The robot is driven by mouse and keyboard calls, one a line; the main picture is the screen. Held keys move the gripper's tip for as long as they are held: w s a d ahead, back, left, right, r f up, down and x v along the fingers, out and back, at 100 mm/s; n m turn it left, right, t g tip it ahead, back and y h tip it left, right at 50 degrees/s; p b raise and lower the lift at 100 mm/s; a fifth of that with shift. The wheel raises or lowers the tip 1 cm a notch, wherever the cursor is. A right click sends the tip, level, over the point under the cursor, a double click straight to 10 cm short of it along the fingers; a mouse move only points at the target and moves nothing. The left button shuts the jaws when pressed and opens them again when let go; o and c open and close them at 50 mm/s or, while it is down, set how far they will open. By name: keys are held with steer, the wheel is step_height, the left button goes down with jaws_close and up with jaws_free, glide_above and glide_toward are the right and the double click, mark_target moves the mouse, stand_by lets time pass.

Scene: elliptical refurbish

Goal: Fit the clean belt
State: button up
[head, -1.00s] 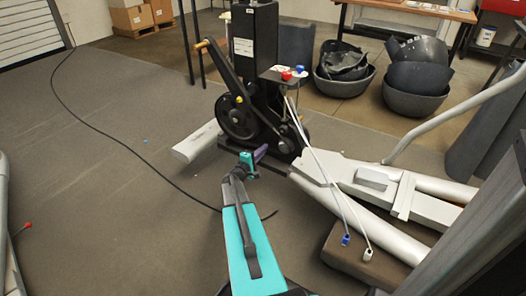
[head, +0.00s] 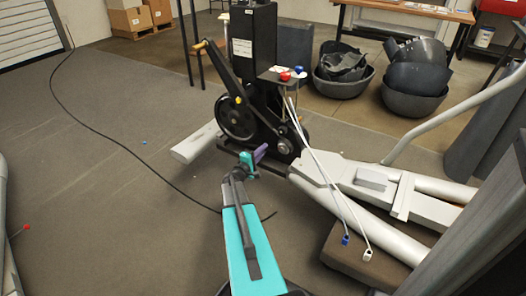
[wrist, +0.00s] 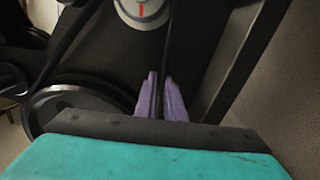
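My gripper (head: 260,154), with purple fingers and a teal body, is low in front of the black drive unit (head: 255,45) of the elliptical. In the wrist view its two purple fingers (wrist: 161,98) stand close together with a narrow dark strip between them. I cannot tell whether that strip is a held belt or background. The drive unit carries a large black wheel (head: 237,118) and a smaller pulley (head: 284,146) to its right. A dark rounded wheel rim (wrist: 70,100) shows left of the fingers in the wrist view. I cannot pick out a separate clean belt.
White rails (head: 400,190) of the elliptical run to the right of my gripper. Two cables with blue and white plugs (head: 346,240) hang over them. A black cable (head: 110,140) lies across the floor. Dark tubs (head: 415,100) stand behind; the left floor is mostly clear.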

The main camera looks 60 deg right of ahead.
steer(key=o, duration=0.3)
steer(key=a+p, duration=0.3)
steer(key=a, duration=1)
steer(key=shift+a+p, duration=0.4)
